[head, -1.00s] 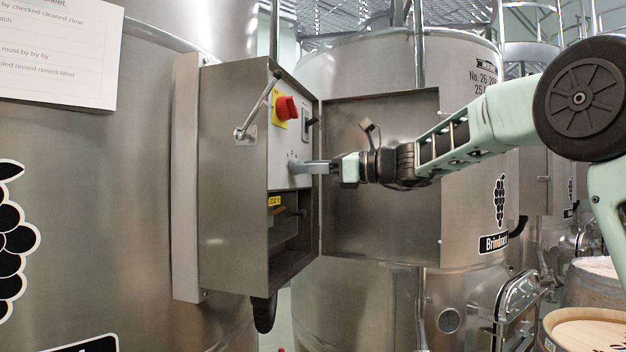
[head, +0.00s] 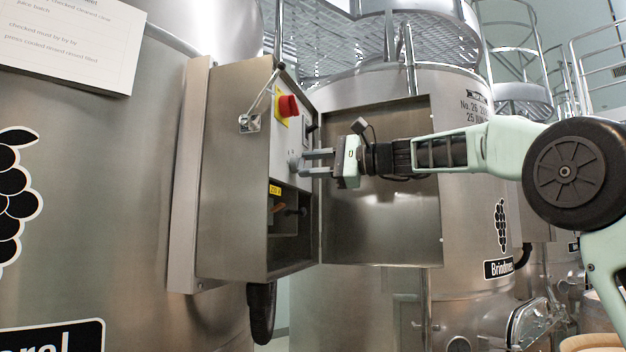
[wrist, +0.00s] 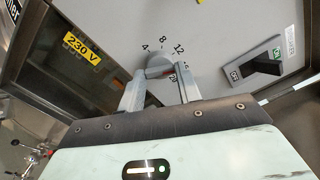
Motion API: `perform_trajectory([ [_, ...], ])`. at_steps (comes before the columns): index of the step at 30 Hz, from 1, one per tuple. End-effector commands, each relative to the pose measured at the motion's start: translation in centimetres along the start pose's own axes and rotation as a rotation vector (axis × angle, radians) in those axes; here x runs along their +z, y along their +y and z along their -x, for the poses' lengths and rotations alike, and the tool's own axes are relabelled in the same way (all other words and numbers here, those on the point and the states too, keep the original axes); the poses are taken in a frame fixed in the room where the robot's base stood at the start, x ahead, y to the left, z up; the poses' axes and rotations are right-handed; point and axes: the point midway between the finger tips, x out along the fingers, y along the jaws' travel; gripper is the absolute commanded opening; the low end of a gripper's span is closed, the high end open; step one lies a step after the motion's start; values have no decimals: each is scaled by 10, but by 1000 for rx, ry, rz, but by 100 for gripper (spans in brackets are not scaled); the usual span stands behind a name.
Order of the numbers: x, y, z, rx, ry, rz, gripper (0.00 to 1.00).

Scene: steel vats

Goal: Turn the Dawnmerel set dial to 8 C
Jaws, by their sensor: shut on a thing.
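The set dial (wrist: 158,62) is a grey round knob on the light panel inside the open steel control box (head: 232,170). Printed numbers 4, 8, 12 and a further mark ring it in the wrist view. My gripper (wrist: 160,82) is shut on the dial, one finger on each side. A small red mark shows at the dial's lower right; the exact setting is hard to read. In the head view my gripper (head: 305,164) reaches in from the right, and the dial is mostly hidden at its fingertips.
A red rotary switch (head: 287,106) on a yellow plate sits above the dial. A black toggle switch (wrist: 262,67) is to its right, and a 230 V label (wrist: 83,46) to its left. The open box door (head: 380,220) stands behind my gripper.

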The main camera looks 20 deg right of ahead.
Motion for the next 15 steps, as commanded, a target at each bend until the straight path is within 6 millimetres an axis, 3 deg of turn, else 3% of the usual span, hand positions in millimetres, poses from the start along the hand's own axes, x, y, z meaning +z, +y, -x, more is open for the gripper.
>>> perform_trajectory([
  [15, -2, 3, 0, 0, -1, 489, 11],
])
